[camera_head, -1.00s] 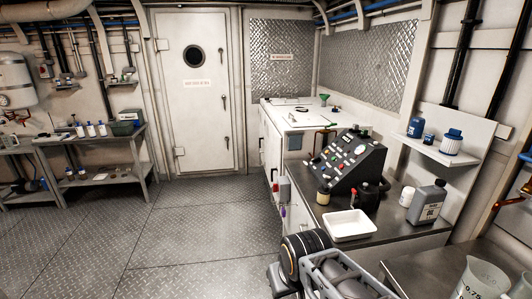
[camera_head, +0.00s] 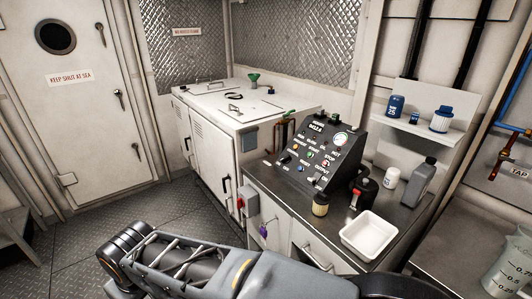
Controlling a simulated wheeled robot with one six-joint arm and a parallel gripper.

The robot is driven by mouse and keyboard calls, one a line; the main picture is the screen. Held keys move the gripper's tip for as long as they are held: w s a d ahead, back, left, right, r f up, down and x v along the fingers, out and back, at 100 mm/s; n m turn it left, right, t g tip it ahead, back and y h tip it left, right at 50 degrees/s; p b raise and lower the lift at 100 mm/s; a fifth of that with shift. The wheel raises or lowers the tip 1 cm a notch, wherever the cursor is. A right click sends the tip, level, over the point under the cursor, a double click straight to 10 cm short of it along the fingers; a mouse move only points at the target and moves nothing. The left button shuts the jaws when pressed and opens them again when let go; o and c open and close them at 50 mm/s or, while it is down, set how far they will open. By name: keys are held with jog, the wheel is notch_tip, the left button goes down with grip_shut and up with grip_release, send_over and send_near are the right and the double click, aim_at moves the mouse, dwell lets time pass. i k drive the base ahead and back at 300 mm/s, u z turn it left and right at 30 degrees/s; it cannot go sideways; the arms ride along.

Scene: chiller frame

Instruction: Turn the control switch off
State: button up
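A black sloped control panel (camera_head: 318,174) stands on the dark worktop, right of centre. Its face carries a round gauge (camera_head: 341,139), several small coloured lamps or buttons and several small switches with white labels. The labels are too small to read surely, so I cannot tell which one is the control switch or how it is set. A grey box with a red handle (camera_head: 240,203) is on the front side of the cabinets, left of the panel. My arm crosses the bottom of the picture, in front of and below the panel. My gripper is not in view.
On the worktop are a white tray (camera_head: 371,234), an amber jar (camera_head: 320,204), a black and red container (camera_head: 364,194), a white bottle (camera_head: 389,180) and a grey jug (camera_head: 419,184). A white chiller cabinet (camera_head: 207,148) stands behind. Open floor (camera_head: 140,217) lies left.

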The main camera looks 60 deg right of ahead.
aim_at(286, 160)
jog(key=z, duration=0.45)
jog(key=i, duration=0.95)
jog(key=z, duration=1.4)
jog(key=i, duration=0.6)
jog(key=z, duration=0.55)
